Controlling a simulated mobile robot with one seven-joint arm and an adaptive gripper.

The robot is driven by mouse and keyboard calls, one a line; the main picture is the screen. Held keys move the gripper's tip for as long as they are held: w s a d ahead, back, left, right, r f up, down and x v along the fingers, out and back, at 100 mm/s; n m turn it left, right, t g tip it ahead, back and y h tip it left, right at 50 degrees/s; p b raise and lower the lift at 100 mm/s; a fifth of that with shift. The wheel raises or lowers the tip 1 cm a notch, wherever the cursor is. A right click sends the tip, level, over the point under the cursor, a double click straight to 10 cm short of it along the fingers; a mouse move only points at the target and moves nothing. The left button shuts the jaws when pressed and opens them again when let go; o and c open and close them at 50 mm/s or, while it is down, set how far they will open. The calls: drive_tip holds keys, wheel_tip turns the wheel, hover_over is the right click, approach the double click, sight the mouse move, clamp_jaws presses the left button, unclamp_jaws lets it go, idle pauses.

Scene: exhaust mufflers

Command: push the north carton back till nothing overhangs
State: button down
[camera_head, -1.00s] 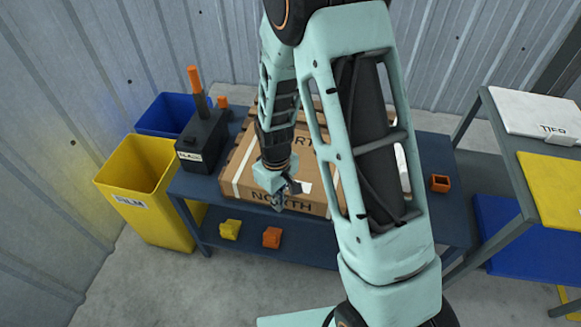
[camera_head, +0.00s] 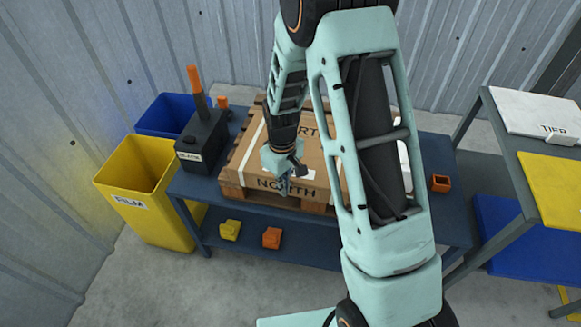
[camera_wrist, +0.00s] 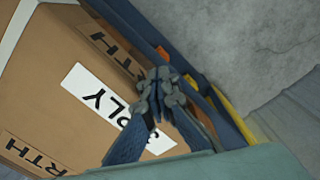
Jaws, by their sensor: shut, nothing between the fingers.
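The brown carton (camera_head: 310,160), marked NORTH on its front, sits on a wooden pallet (camera_head: 232,190) on the blue table. The pallet's front edge and blocks show below the carton's front face. The back of the carton is partly hidden by my arm. I cannot tell whether the fingers touch the carton.
A black tool box (camera_head: 202,140) stands left of the pallet. A yellow bin (camera_head: 135,190) and a blue bin (camera_head: 165,115) stand at the left. A small orange box (camera_head: 440,183) is on the table's right. Yellow and orange pieces lie on the lower shelf.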

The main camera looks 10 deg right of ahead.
drive_tip(key=shift+w+d+b, duration=0.15)
drive_tip(key=shift+w+d, duration=0.55)
drive_tip(key=shift+w, duration=0.85)
drive_tip(key=shift+w+d+b, duration=0.15)
drive_tip(key=shift+w+d, duration=0.5)
drive_tip(key=shift+w, duration=0.9)
drive_tip(key=shift+w+d+b, duration=0.15)
drive_tip(key=shift+w+d, duration=0.55)
drive_tip(key=shift+w, duration=0.85)
drive_tip(key=shift+s+a+r+p, duration=0.2)
drive_tip(key=shift+s+a+r, duration=0.15)
drive_tip(key=shift+s, duration=0.25)
drive_tip(key=shift+s+a+r+p, duration=0.2)
drive_tip(key=shift+s+r, duration=0.15)
drive_tip(key=shift+s, duration=0.3)
drive_tip(key=shift+s+a+r+p, duration=0.2)
drive_tip(key=shift+s+a+r, duration=0.15)
drive_tip(key=shift+s, duration=0.25)
drive_tip(key=shift+d+r+p, duration=0.1)
drive_tip(key=shift+r+p, duration=2.4)
drive_tip(key=shift+r, duration=1.5)
